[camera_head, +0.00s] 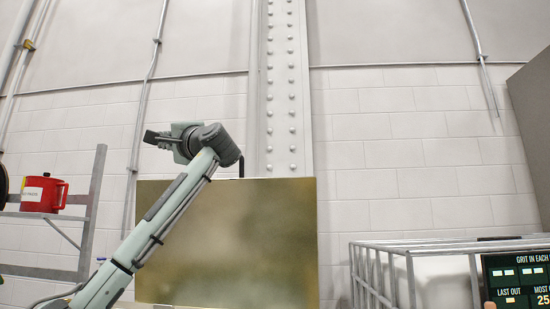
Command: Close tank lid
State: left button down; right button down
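A large flat gold-brown panel (225,250) stands upright in the centre, its lower edge out of view. It looks like a raised lid, but no tank body or hinge shows, so I cannot tell for certain. My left arm rises from the lower left and passes in front of the panel's left edge. My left gripper (155,138) points left, above the panel's top left corner, against the wall. Its dark fingers are seen from the side and their gap is not clear. No object shows at them. My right gripper is not in view.
A red container (44,194) sits on a grey metal shelf rack (92,205) at the left. A metal rail frame (400,248) and a dark display board (520,280) stand at the lower right. A riveted column (282,90) and pipes line the wall behind.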

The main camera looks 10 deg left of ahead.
aim_at(243, 243)
jog(key=l, duration=0.35)
jog(key=i+l, duration=0.15)
jog(key=l, duration=0.6)
jog(key=i, duration=0.5)
jog(key=z, duration=0.05)
